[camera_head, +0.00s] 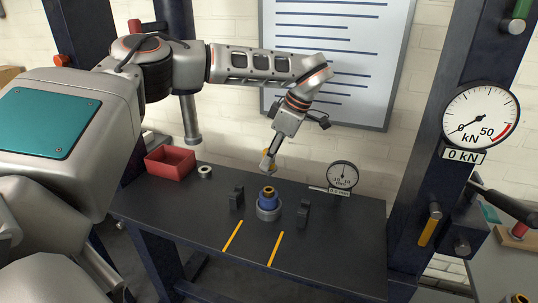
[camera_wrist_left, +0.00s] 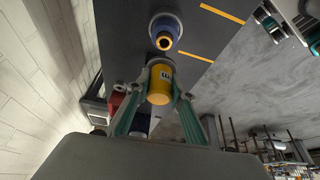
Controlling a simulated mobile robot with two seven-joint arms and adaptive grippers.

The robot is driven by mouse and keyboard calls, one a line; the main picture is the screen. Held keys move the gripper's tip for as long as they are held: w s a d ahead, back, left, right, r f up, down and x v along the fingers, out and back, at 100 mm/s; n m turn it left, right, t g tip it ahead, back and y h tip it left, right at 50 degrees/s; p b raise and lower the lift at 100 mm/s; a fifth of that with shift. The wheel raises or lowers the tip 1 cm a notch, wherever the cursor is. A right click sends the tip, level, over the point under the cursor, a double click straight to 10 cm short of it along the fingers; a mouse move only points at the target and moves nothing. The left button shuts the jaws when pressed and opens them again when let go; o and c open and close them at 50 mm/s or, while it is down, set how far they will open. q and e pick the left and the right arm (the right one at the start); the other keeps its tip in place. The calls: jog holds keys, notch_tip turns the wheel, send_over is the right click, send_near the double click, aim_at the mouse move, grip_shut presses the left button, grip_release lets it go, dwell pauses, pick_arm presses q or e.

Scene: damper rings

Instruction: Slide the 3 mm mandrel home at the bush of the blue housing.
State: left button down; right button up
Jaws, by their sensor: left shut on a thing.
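The blue housing (camera_head: 268,203) stands upright in a grey ring-shaped seat on the dark bench, with a brass-coloured bush (camera_head: 268,190) at its top. In the left wrist view the blue housing (camera_wrist_left: 165,24) and the open ring of the bush (camera_wrist_left: 164,42) show beyond the gripper. My left gripper (camera_head: 268,163) is shut on the yellow mandrel (camera_wrist_left: 160,84), which bears a small dark-on-white mark. It holds the mandrel above the housing, apart from the bush. The mandrel's far end is hidden in the left wrist view. My right gripper is not in view.
Dark upright blocks stand left (camera_head: 236,198) and right (camera_head: 303,213) of the housing. A small dial gauge (camera_head: 342,177) stands behind right. A red bin (camera_head: 170,162) and a grey ring (camera_head: 205,172) lie at the back left. The front with yellow stripes (camera_head: 233,236) is clear.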

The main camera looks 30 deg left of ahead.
pick_arm(q)
jog(key=shift+a+r+n, duration=0.1)
jog(key=shift+r+n, duration=0.25)
jog(key=shift+n, duration=0.15)
jog(key=shift+f, duration=2.25)
